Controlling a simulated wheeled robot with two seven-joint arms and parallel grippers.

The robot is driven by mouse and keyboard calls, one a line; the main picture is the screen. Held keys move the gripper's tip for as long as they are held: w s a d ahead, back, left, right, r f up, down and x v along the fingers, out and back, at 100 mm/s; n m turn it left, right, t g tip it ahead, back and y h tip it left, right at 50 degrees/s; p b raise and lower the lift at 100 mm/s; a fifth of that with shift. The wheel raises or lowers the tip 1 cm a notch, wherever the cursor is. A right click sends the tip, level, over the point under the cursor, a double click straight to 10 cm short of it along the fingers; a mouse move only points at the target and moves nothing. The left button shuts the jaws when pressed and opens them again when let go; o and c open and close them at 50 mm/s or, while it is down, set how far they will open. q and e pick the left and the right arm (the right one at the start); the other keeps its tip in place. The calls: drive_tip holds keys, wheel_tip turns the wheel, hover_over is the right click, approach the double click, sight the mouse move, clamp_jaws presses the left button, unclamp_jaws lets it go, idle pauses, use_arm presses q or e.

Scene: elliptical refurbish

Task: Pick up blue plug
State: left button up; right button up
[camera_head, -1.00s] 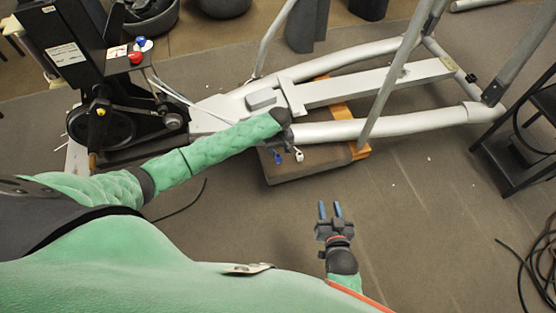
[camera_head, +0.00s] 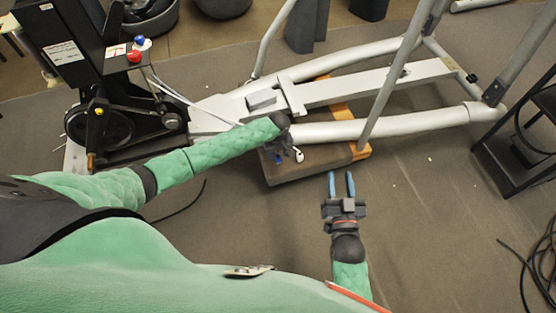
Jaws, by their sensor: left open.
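A small blue plug-like piece (camera_head: 140,43) sits on top of the black machine housing at upper left, beside a red one. My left gripper (camera_head: 286,157) is open at the end of the green arm, over the brown padded block and far to the right of the blue piece. A blue tip shows at its left side and a small white piece (camera_head: 299,155) at its right; whether the white piece touches the gripper is unclear. My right gripper (camera_head: 341,184) is open and empty at lower centre, its two blue fingers apart and pointing up the picture.
The red piece (camera_head: 135,57) is close to the blue one. The grey elliptical frame (camera_head: 345,93) crosses the middle, with a slanted pole (camera_head: 393,80). The brown block (camera_head: 310,166) lies beneath. A black stand (camera_head: 520,150) is at right, with loose cables below. Floor at lower right is mostly clear.

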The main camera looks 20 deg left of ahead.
use_arm(q)
wheel_tip(320, 180, down, 2)
drive_tip(key=shift+f, duration=0.1)
use_arm(e)
wheel_tip(320, 180, up, 6)
drive_tip(key=shift+w+d+f+t+y, duration=0.1)
drive_tip(key=shift+t+y, duration=0.05)
drive_tip(key=shift+t, duration=0.35)
drive_tip(key=shift+d+r+t+y, duration=0.1)
drive_tip(key=shift+t+y, duration=0.05)
drive_tip(key=shift+t, duration=0.35)
use_arm(q)
clamp_jaws()
use_arm(e)
drive_tip(key=shift+f, duration=0.1)
